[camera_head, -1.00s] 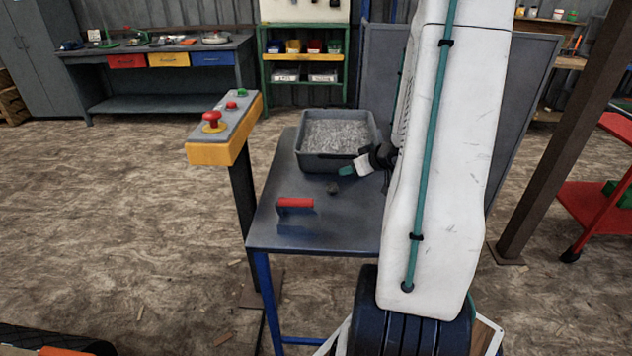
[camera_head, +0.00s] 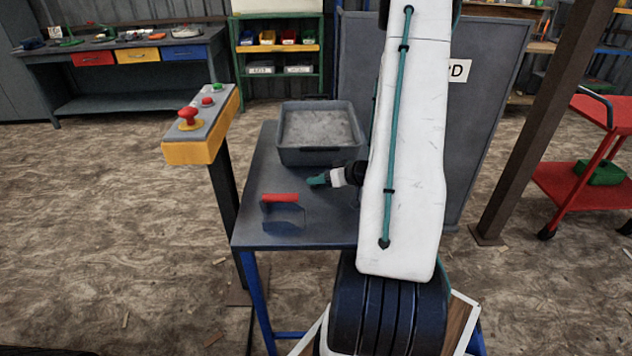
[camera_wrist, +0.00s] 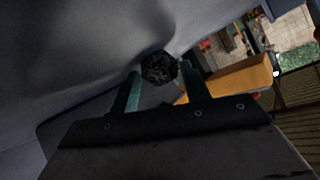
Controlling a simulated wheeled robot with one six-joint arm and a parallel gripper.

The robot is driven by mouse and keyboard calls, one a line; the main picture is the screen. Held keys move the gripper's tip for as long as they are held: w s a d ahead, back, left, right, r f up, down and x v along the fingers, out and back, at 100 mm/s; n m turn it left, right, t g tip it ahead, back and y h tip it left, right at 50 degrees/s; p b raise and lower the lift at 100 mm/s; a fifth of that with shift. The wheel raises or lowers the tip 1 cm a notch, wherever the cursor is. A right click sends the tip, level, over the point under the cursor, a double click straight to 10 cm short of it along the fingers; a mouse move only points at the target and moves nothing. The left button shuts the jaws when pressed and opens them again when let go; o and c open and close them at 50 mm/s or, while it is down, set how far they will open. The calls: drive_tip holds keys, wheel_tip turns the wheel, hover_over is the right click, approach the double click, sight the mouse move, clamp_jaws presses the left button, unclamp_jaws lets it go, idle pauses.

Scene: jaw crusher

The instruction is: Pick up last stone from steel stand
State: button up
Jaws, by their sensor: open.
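The dark, rough stone (camera_wrist: 159,67) shows in the wrist view, just beyond and between the fingertips of my gripper (camera_wrist: 162,78). My gripper is open, its two green fingers apart; I cannot tell whether they touch the stone. In the head view my gripper (camera_head: 318,180) is low over the steel stand (camera_head: 325,228), in front of the grey bin. The stone is not visible in the head view, where the gripper and arm cover that spot.
A grey bin (camera_head: 318,155) sits at the stand's back. A red-handled tool (camera_head: 281,198) lies left of my gripper. A yellow control box (camera_head: 192,152) with red and green buttons stands beside the stand's left edge. A brown post (camera_head: 530,130) rises at right.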

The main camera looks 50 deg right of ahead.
drive_tip(key=shift+w+a+f, duration=0.2)
drive_tip(key=shift+a+f, duration=0.1)
drive_tip(key=shift+a, duration=0.05)
drive_tip(key=c, duration=0.8)
